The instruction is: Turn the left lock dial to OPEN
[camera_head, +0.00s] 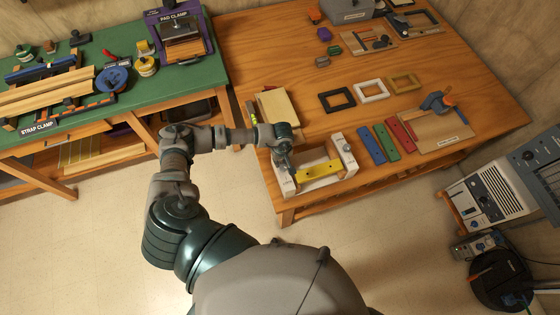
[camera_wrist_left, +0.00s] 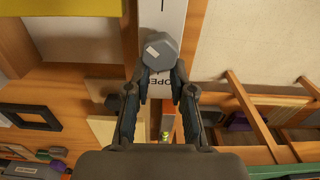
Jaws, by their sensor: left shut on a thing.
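The lock fixture (camera_head: 346,172) stands at the near edge of the wooden table, with pale end blocks and a yellow bar (camera_head: 318,171) between them. In the wrist view the left lock dial (camera_wrist_left: 165,48) is a grey faceted knob with a small white mark on the left of its face. My left gripper (camera_head: 284,164) is over the left end block; in the wrist view its fingertips (camera_wrist_left: 158,76) close around the dial's lower part. An upside-down OPEN label (camera_wrist_left: 160,84) shows below the dial, partly covered. My right gripper is out of view.
Blue, green and red bars (camera_head: 386,141) lie right of the fixture, near a board with a blue tool (camera_head: 436,103). Black, white and tan frames (camera_head: 371,91) lie behind. A green bench (camera_head: 105,58) is at left. Floor in front is clear.

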